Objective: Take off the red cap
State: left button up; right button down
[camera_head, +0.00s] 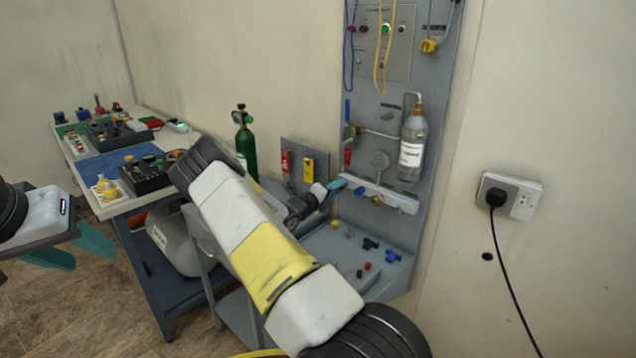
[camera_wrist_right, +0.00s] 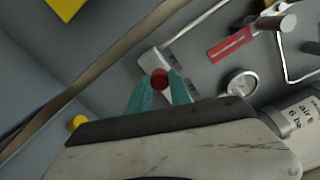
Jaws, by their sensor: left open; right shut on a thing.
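The red cap (camera_wrist_right: 160,79) shows in the right wrist view between the teal fingertips of my right gripper (camera_wrist_right: 159,88), which is shut on it. Behind the cap is the pale bar (camera_wrist_right: 150,61); I cannot tell whether the cap still touches it. In the head view my right gripper (camera_head: 339,186) is at the left end of the pale bar (camera_head: 390,196) on the grey panel, and the cap cannot be made out there. My left gripper (camera_head: 92,262) is open and empty at the far left, beside the workbench.
A labelled bottle (camera_head: 412,148) hangs on the panel above the bar. A gauge (camera_wrist_right: 241,83) and a red-handled lever (camera_wrist_right: 230,43) are close to my right gripper. Small loose parts lie on the grey shelf (camera_head: 340,250) below. A green cylinder (camera_head: 246,148) stands behind my right arm.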

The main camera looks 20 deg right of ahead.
jog(key=shift+n, duration=1.7)
jog(key=shift+a+n, duration=0.1)
jog(key=shift+n, duration=1.6)
jog(key=n, duration=0.3)
jog(key=shift+n, duration=0.3)
jog(key=shift+n, duration=1.7)
